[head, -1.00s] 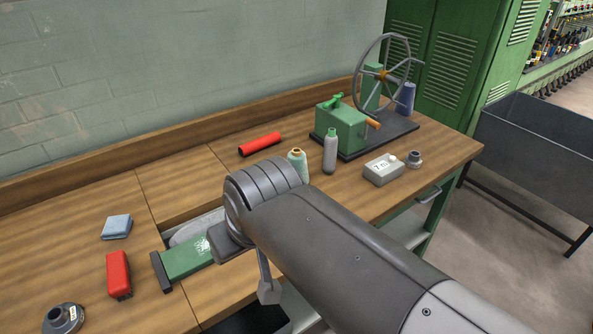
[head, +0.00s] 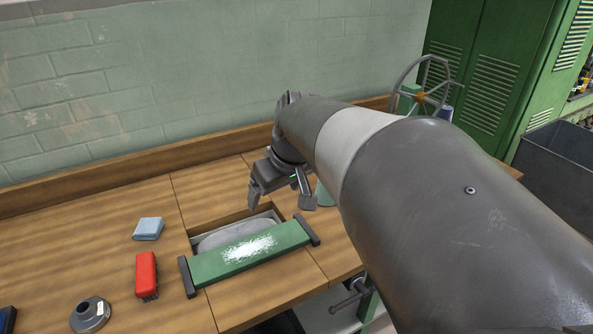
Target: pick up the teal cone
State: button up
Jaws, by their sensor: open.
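The teal cone (head: 325,196) stands on the wooden bench, just right of my gripper in the picture. Only its lower left part shows; my arm hides the rest. My gripper (head: 281,201) points down over the bench, beside the far edge of an opening in the bench top. Its two fingers are apart with nothing between them. The right finger lies close to the cone in the picture; I cannot tell whether they touch.
A green bar (head: 250,252) lies across the opening with a grey tray (head: 217,238). A spoked wheel (head: 393,92) stands behind my arm.

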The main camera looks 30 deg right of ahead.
jog(key=w+d+f+n+y, duration=0.1)
jog(key=w+d+f, duration=0.3)
jog(key=d, duration=0.5)
jog(key=w+d+f+n, duration=0.1)
jog(key=w+d+f, duration=0.1)
jog(key=w+d, duration=0.5)
jog(key=w+d+f+n+y, duration=0.1)
jog(key=w+d+f, duration=0.2)
jog(key=d, duration=0.8)
jog(key=shift+t, duration=0.4)
jog(key=x, duration=0.5)
jog(key=shift+f, duration=0.2)
jog(key=shift+s+x, duration=0.1)
jog(key=shift+x, duration=1.3)
jog(key=shift+s+x, duration=0.15)
jog(key=shift+x, duration=1.2)
jog(key=shift+d+f+h, duration=0.1)
jog(key=shift+h, duration=0.2)
jog(key=shift+c, duration=0.4)
jog(key=c, duration=1.1)
